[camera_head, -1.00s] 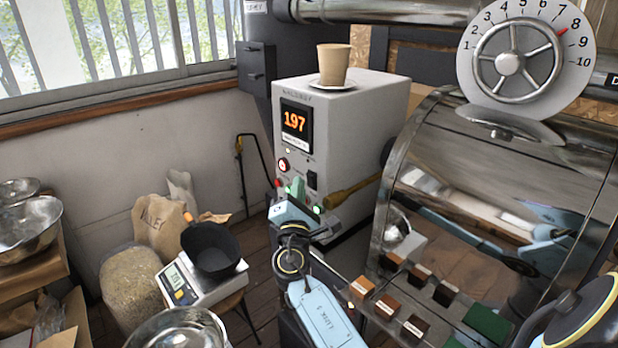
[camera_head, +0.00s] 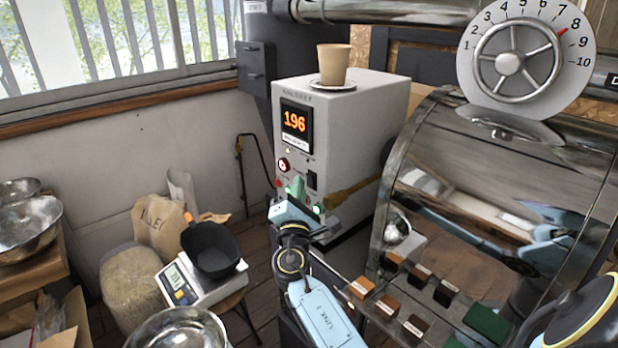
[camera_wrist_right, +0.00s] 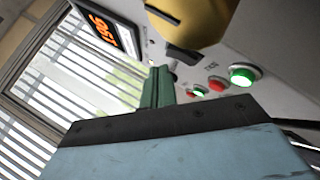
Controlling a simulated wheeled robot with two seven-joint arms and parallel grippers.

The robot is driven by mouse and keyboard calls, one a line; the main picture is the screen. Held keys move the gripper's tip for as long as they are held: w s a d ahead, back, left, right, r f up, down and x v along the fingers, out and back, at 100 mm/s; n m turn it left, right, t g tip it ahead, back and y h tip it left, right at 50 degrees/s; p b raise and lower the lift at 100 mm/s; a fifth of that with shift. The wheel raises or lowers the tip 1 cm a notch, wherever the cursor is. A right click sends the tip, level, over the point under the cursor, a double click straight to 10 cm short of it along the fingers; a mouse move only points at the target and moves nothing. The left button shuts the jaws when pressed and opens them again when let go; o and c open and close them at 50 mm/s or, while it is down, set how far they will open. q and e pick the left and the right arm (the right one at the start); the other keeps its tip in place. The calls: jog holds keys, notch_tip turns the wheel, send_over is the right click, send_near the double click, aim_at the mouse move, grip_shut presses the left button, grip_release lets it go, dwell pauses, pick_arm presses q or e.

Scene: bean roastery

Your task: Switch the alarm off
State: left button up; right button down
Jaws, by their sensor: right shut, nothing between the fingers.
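The grey control box (camera_head: 345,130) stands at the back centre with an orange display (camera_head: 295,121) reading 196. On its front are a round red-and-white button (camera_head: 283,164), a black switch (camera_head: 312,180), and a lit green button (camera_head: 317,210). I cannot read which control is the alarm's. My right gripper (camera_head: 296,186) is shut and empty, its green fingers in front of the lower panel. The wrist view shows the closed fingers (camera_wrist_right: 157,88) near the panel, with green (camera_wrist_right: 241,76) and red (camera_wrist_right: 216,85) buttons to their right. Contact is not clear. My left gripper is not in view.
A paper cup (camera_head: 333,64) on a saucer stands on the box. The steel roaster drum (camera_head: 480,190) fills the right. A scale with a black pan (camera_head: 210,250) and a bean sack (camera_head: 132,285) stand at left.

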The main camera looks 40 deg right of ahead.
jog(key=shift+d, duration=0.15)
jog(key=shift+d+r, duration=0.1)
jog(key=shift+d, duration=0.2)
jog(key=shift+d, duration=0.3)
dwell(0.8)
jog(key=shift+a, duration=0.15)
jog(key=shift+a+b, duration=0.35)
jog(key=shift+a, duration=0.25)
jog(key=a, duration=0.1)
jog(key=a+b, duration=0.1)
jog(key=a, duration=0.3)
jog(key=shift+s+f, duration=0.2)
jog(key=shift+f, duration=0.2)
jog(key=shift+f, duration=0.1)
